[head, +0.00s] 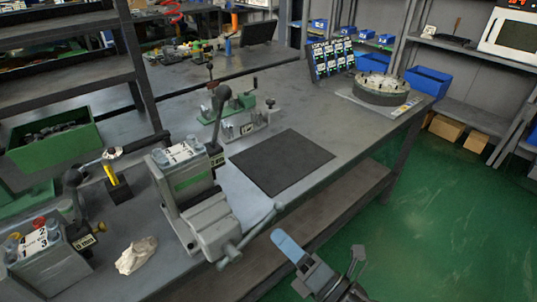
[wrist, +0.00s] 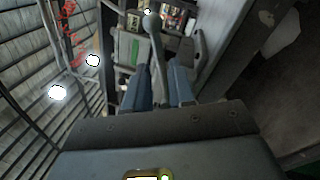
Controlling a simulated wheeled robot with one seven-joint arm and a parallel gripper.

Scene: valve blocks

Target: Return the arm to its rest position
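My gripper (head: 312,254) is at the lower right in the head view, beyond the bench's front edge and over the green floor. One blue finger shows clearly there. In the wrist view its two blue fingers (wrist: 160,82) stand apart with nothing seen held between them. A grey vise handle with a ball end (wrist: 152,22) lies beyond the fingertips in line with the gap. In the head view the vise (head: 205,215) stands on the bench holding a valve block (head: 183,170), and its handle end appears apart from my gripper. Most of my arm is out of view.
The grey bench (head: 330,140) carries a dark mat (head: 282,162), a crumpled cloth (head: 136,255), a second numbered block (head: 45,258) and a round fixture (head: 381,90). A shelf rack with a green bin (head: 55,150) stands at left. The green floor (head: 450,230) at right is clear.

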